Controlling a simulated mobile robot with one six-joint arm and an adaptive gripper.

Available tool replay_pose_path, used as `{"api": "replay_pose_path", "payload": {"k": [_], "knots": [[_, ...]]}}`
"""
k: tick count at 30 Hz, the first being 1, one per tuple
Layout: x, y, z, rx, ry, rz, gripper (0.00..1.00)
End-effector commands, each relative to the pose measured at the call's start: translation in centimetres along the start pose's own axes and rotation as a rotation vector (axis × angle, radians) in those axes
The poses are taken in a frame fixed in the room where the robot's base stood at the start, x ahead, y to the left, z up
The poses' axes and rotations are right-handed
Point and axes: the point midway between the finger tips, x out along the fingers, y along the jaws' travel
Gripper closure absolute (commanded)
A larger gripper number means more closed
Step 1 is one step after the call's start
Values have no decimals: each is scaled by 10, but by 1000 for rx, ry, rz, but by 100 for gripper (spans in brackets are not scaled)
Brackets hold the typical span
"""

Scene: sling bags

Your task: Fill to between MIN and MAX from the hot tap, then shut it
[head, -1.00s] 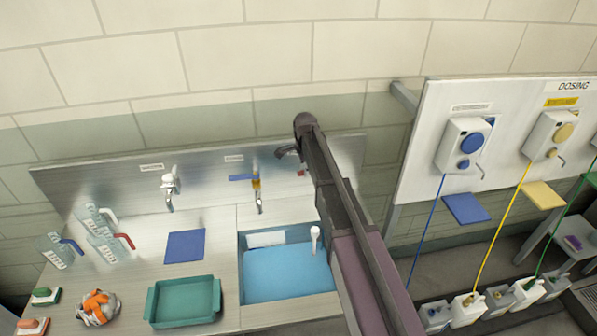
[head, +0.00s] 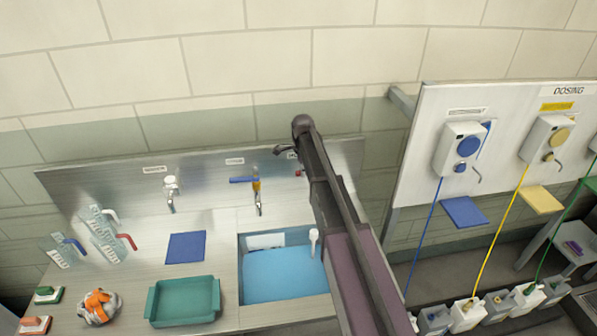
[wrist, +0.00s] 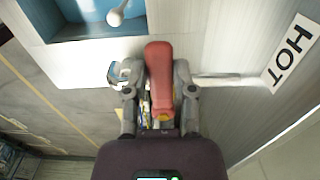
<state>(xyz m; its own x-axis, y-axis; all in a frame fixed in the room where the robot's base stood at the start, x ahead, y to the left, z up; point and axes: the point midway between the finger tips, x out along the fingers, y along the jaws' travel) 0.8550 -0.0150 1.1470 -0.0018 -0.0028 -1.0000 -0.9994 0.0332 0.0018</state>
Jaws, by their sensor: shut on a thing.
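In the wrist view my gripper (wrist: 160,92) is shut on a red tap lever (wrist: 159,70). A pale pipe runs from the lever to the steel wall beside the HOT label (wrist: 290,53). In the head view my arm hides most of this tap and the gripper; a small red spot (head: 298,173) shows beside the arm. Clear jugs stand at the left of the counter, one with a red handle (head: 127,241), one with a white handle (head: 110,214) and one with a blue handle (head: 75,244). I cannot make out MIN or MAX marks or any running water.
A blue-bottomed sink (head: 275,275) lies left of my arm, with a white-headed tool at its right side. Two other taps (head: 170,190) (head: 258,195) stand on the backsplash. A green tray (head: 183,300), a blue mat (head: 185,247) and an orange-and-grey bundle (head: 98,306) occupy the counter.

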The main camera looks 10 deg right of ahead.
Motion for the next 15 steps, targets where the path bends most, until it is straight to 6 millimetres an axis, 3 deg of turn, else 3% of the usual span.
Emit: {"api": "replay_pose_path", "payload": {"k": [8,9,12,15], "knots": [[0,-2,-5,11,-10,-4,100],[0,-2,-6,12,-10,-4,54],[0,-2,-8,14,-8,-4,31],[0,-2,-10,16,-7,-3,31]]}}
